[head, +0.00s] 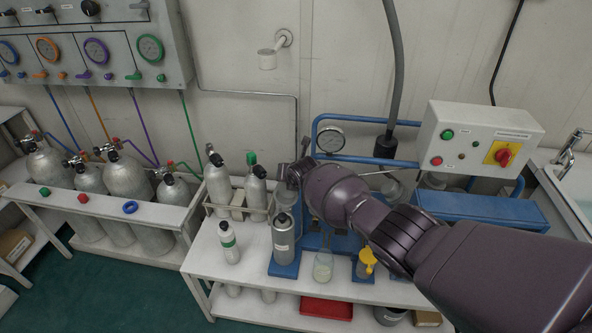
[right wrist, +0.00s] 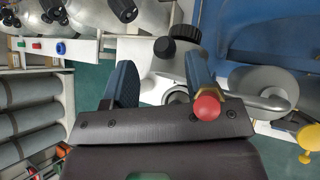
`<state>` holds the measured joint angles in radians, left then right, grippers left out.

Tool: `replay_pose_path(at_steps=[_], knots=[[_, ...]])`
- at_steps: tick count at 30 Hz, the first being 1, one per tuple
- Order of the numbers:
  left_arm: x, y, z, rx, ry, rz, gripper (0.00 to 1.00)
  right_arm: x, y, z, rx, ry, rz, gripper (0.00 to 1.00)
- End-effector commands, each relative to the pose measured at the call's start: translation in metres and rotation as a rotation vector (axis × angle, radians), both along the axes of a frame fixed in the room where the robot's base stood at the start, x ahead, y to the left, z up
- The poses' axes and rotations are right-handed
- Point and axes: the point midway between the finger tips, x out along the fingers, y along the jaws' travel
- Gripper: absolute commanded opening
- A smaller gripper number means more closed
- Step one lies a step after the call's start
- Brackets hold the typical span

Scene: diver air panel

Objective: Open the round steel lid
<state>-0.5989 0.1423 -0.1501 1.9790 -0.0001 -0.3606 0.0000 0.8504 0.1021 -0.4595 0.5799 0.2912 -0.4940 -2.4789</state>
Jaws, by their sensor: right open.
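A round grey metal top (right wrist: 258,84) with a curved bar across its edge shows at the right in the right wrist view; I cannot tell for sure that it is the steel lid. My right gripper (right wrist: 160,85) is open, with its two dark blue fingers apart. Between and beyond the fingers is a grey metal fitting with black knobs (right wrist: 186,34); contact cannot be made out. A red ball (right wrist: 207,107) on a brass nut shows by the right finger. In the head view my right gripper (head: 294,172) is above the bench, and the arm hides part of the blue stand. My left gripper is out of view.
A silver bottle (head: 284,240), a glass beaker (head: 323,266) and a yellow-topped container (head: 366,264) stand at the bench front. Grey cylinders (head: 218,186) stand left of my gripper. A control box (head: 476,140) is at the right. A red tray (head: 327,308) lies below.

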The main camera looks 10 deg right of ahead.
Motion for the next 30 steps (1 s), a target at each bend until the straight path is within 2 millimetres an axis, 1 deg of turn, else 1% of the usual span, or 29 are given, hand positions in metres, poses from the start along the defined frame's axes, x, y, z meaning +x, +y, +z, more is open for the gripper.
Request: replay_pose_path(at_steps=[1, 2, 9, 12, 30], knots=[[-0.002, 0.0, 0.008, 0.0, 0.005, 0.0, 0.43, -0.005, -0.001, 0.005, -0.001, 0.003, 0.0, 0.51], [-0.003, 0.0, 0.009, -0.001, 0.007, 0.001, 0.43, -0.007, -0.001, 0.006, -0.001, 0.004, 0.001, 0.51], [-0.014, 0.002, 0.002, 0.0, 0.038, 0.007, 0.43, -0.019, -0.005, 0.016, -0.001, 0.002, 0.0, 0.51], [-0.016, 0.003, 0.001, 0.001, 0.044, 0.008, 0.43, -0.025, -0.007, 0.021, -0.001, 0.002, -0.001, 0.51], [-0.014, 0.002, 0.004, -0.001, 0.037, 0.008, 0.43, -0.059, -0.015, 0.053, -0.001, 0.001, -0.001, 0.51]])
